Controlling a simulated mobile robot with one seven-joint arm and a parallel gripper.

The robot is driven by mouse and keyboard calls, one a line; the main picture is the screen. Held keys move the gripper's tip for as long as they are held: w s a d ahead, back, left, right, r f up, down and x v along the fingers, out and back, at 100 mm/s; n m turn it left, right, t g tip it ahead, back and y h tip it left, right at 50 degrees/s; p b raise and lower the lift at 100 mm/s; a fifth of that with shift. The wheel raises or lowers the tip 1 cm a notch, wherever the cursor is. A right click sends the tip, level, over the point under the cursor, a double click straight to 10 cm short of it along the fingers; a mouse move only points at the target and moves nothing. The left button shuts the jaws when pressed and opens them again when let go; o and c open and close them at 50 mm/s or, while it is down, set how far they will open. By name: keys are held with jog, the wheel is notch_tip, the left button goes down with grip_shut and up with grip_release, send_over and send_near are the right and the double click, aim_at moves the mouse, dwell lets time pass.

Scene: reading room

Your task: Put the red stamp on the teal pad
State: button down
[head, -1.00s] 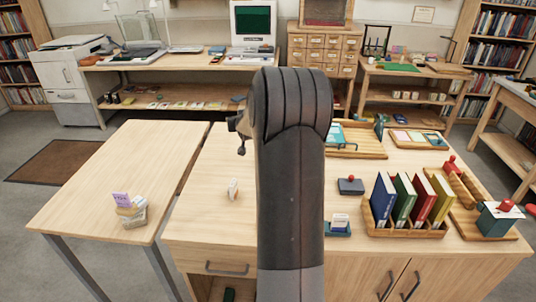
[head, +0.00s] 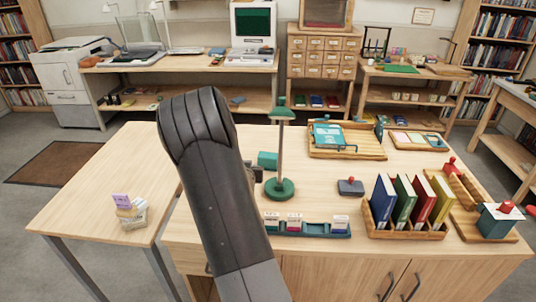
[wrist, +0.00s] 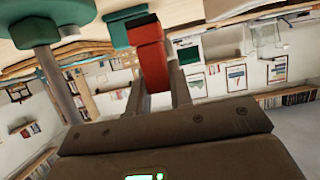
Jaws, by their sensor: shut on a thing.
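The red stamp (wrist: 151,55), a red block with a dark end, is between the fingers of my gripper (wrist: 155,70) in the wrist view. My gripper is shut on it. The stamp's dark end points to the top of that picture, toward the tabletop. A teal block (head: 267,160), which looks like the teal pad, lies on the desk behind the green lamp. It also shows in the wrist view (wrist: 116,30), partly hidden behind the stamp. I cannot tell whether stamp and pad touch. In the head view my arm hides the stamp and most of my gripper.
A green lamp (head: 280,188) stands close to the pad. A teal rack (head: 310,231) with several small labelled blocks is at the front edge. A dark pad with a red knob (head: 350,187), a book rack (head: 405,232) and a wooden tray (head: 345,152) stand to the right.

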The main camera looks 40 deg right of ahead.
jog(key=w+d, duration=0.3)
jog(key=d, duration=0.1)
jog(key=w+d+r, duration=0.1)
jog(key=w+d, duration=0.3)
jog(key=w+d+r, duration=0.1)
jog(key=w+d, duration=0.2)
jog(key=d, duration=0.1)
jog(key=shift+w+r, duration=0.1)
jog(key=shift+w, duration=0.05)
jog(key=shift+s+d, duration=1.4)
jog(key=shift+s+d+f, duration=0.2)
jog(key=shift+s+f, duration=0.05)
jog(key=shift+w+a+f, duration=0.1)
jog(key=shift+f, duration=0.35)
jog(key=c, duration=1.3)
grip_release()
